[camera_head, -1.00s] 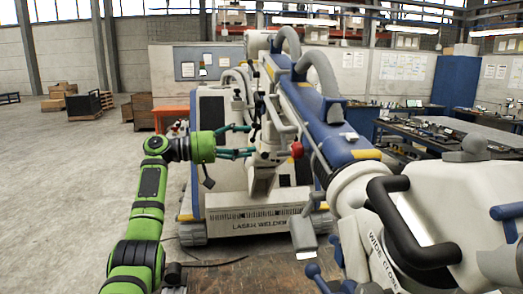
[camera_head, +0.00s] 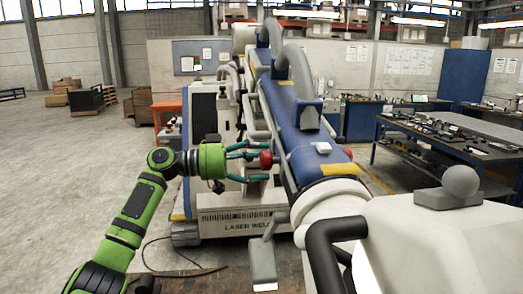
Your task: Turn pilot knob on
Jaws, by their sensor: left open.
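A round red knob (camera_head: 266,160) sticks out from the side of the laser welder's blue and white arm (camera_head: 308,140), near the middle of the view. My left gripper (camera_head: 262,163) comes in from the left with its green body and teal fingers. Its fingers are spread, and their tips reach the knob, one above and one below it. I cannot tell whether they touch it. My right gripper is not in view.
The white welder cabinet (camera_head: 243,222) stands behind the gripper. A large white housing with a black handle (camera_head: 335,235) fills the lower right. A workbench with tools (camera_head: 440,140) stands at the right. The floor (camera_head: 70,180) at the left is open.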

